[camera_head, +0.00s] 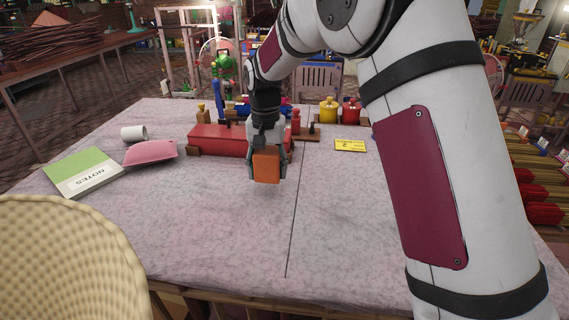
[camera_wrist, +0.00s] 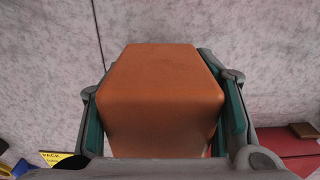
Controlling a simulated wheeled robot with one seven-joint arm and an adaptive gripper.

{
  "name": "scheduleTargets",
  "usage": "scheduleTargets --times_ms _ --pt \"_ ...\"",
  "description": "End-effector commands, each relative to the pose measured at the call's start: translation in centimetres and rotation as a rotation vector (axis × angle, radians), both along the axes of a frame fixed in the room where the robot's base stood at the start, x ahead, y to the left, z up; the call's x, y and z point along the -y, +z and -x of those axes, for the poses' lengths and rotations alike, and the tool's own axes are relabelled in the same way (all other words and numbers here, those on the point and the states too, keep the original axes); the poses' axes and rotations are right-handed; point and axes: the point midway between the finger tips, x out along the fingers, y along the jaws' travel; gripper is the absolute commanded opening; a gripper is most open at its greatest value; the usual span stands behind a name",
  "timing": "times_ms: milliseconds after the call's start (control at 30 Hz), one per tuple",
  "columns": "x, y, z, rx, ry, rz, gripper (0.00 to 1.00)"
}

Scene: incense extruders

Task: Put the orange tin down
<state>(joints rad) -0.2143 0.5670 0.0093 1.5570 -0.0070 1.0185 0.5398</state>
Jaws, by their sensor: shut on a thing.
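The orange tin (camera_head: 267,166) is a boxy orange block held in my gripper (camera_head: 266,172), in the middle of the head view. The gripper is shut on it, with one finger on each side. In the wrist view the tin (camera_wrist: 162,95) fills the space between the fingers of my gripper (camera_wrist: 163,105). The tin looks held above the grey-white tabletop (camera_head: 215,225), with a faint shadow below it. The gap under it is hard to judge.
A red box (camera_head: 220,140) stands just behind the gripper. A yellow card (camera_head: 350,145) lies to the right. A green notebook (camera_head: 84,172), a pink book (camera_head: 150,152) and a white cup (camera_head: 134,133) are at left. A wicker basket (camera_head: 65,260) is front left. The front middle tabletop is clear.

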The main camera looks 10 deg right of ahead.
Motion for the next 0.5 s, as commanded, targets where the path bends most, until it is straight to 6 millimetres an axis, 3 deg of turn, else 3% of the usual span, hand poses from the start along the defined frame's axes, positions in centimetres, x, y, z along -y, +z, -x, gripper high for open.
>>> scheduleTargets --times_ms 300,500 --pt "5.2 -0.7 -5.1 0.000 -0.003 -0.001 0.20" --pt "6.4 -0.9 -6.2 0.000 0.000 -0.001 0.20"
